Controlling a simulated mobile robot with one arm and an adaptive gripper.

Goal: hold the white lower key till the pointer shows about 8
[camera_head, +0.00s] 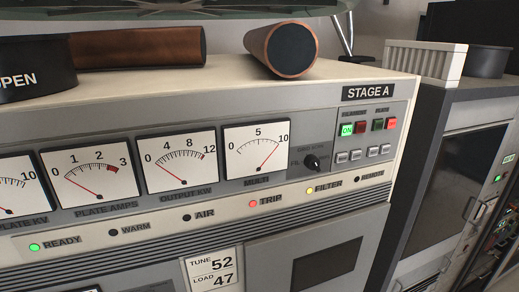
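A row of several small pale keys (364,153) sits at the right of the STAGE A panel, under the lit buttons. Their labels are too small to read, so I cannot tell which is the lower key. The MULTI meter (257,147), scaled 0 to 10, has its red pointer close to the 10 end. The OUTPUT KW meter (180,160) and PLATE AMPS meter (90,172) have pointers near their low ends. A fourth meter (15,188), PLATE KV, is cut off at the left edge. My gripper is not in view.
A black knob (312,163) stands left of the keys. Above them are a lit green ON button (347,129) and red buttons. Copper cylinders (283,50) lie on the cabinet top. A second grey cabinet (452,170) stands to the right.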

